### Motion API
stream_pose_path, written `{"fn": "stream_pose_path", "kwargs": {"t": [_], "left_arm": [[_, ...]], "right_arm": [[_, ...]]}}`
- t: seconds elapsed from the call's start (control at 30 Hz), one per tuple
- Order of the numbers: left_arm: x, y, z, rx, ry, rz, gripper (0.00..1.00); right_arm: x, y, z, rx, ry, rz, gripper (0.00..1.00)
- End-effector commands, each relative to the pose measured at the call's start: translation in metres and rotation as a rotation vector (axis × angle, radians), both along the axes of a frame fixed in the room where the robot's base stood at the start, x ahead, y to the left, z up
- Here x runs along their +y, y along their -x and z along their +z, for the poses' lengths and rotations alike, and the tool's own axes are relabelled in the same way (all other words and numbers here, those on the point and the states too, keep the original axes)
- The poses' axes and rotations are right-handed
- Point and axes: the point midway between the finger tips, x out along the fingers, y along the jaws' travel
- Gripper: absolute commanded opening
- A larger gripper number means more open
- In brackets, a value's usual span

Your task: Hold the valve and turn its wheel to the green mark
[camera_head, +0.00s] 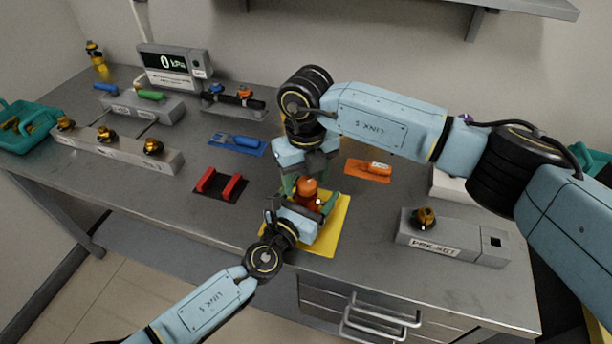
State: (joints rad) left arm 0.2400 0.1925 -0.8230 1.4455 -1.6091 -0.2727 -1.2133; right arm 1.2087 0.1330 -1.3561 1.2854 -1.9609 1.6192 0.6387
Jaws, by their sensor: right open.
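The orange valve (306,187) stands over the yellow mat (335,230) near the front middle of the table. Its lower part is mostly hidden by my grippers, and I cannot make out the green mark. My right gripper (308,190) comes down from above and is open, with its greenish fingers on either side of the orange top. I cannot tell if they touch it. My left gripper (303,208) reaches in from the front, low against the valve. Its fingertips are hidden, so its grip on the valve cannot be seen.
A red-railed holder (219,183) lies left of the mat. A blue tool (237,141) and an orange tool (369,168) lie behind. A grey block with a brass knob (450,240) stands right. A display (173,62) and teal basket (28,130) stand at the left.

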Motion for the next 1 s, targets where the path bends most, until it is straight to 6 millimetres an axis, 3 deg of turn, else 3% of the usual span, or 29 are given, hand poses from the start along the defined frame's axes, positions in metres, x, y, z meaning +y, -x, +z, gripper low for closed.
{"fn": "stream_pose_path", "kwargs": {"t": [0.13,0.5,0.77,1.0], "left_arm": [[-0.0001,0.0004,-0.0008,0.002,-0.001,-0.001,0.33],[-0.0001,0.0004,-0.0008,0.001,0.000,-0.001,0.33],[-0.0001,0.0004,-0.0008,0.002,-0.001,-0.001,0.33],[-0.0001,0.0004,-0.0008,0.002,-0.001,-0.001,0.33]], "right_arm": [[0.0001,0.0000,0.0000,0.000,0.000,0.001,0.59],[0.0001,0.0000,0.0004,0.000,0.000,0.001,0.15],[0.0000,-0.0002,0.0007,-0.002,0.001,0.040,0.15],[0.0003,-0.0004,0.0011,-0.003,0.001,0.178,0.14]]}}
